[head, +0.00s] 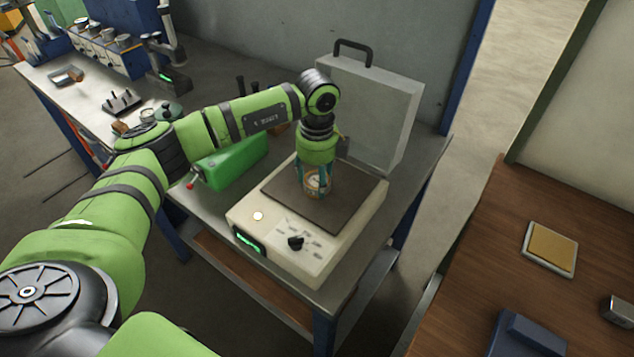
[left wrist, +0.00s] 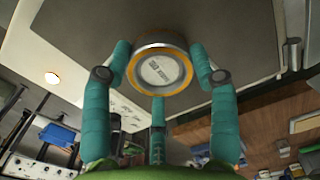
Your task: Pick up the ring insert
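The ring insert (left wrist: 160,68) is a short, round metal piece with an orange ring around a pale, lettered face. It is at the dark plate of the white heater, and part of it shows between my fingers in the head view (head: 312,184). My left gripper (head: 313,180) points down over the plate. In the left wrist view its teal fingers (left wrist: 159,72) surround the insert, two at its sides and one below it in the picture. The side fingertips bend in against its wall, so it looks shut on the insert. Whether the insert is clear of the plate cannot be told. My right gripper is not in view.
The white heater (head: 365,222) has a raised lid (head: 385,115) behind my gripper, and a knob and green display in front. A green box (head: 235,163) stands to its left on the metal table. A wooden table (head: 490,260) with a tan pad (head: 551,248) is at right.

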